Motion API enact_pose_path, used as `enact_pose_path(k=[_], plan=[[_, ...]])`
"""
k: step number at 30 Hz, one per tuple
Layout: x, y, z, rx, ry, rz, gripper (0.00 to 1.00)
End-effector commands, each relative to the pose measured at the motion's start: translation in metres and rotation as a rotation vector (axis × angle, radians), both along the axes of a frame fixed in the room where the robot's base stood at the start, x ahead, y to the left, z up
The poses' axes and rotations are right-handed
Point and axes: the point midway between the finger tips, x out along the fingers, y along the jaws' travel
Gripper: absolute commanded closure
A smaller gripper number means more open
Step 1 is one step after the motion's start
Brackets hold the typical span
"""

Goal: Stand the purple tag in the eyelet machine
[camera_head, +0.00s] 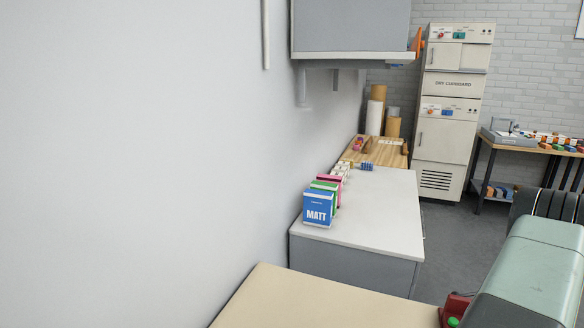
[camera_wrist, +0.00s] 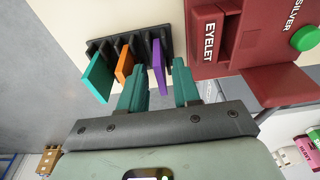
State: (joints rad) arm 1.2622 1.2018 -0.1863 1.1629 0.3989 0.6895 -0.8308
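The purple tag (camera_wrist: 158,66) stands in a slot of a black rack (camera_wrist: 165,44) in the wrist view. My gripper (camera_wrist: 160,84) is open, with its teal fingers apart on either side of the tag's near end in the picture. I cannot tell whether either finger touches it. The dark red eyelet machine (camera_wrist: 262,68), lettered EYELET, is to the right of the rack. In the head view only a small red part of the machine (camera_head: 446,311) shows beside my arm; the tag and fingers are hidden there.
A teal tag (camera_wrist: 98,80) and an orange tag (camera_wrist: 124,62) stand in the same rack, left of the purple one. The machine has a green button (camera_wrist: 305,38). In the head view, a white-topped cabinet (camera_head: 375,215) holds boxes, including a blue MATT box (camera_head: 318,209).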

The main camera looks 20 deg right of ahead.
Motion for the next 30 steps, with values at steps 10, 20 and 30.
enact_pose_path(k=[10, 20, 30], plan=[[0.0, 0.0, 0.0, 0.001, 0.001, 0.0, 1.0], [0.0, 0.0, 0.008, 0.001, -0.001, 0.0, 1.0], [0.0, 0.0, 0.036, 0.0, 0.0, 0.0, 1.0]])
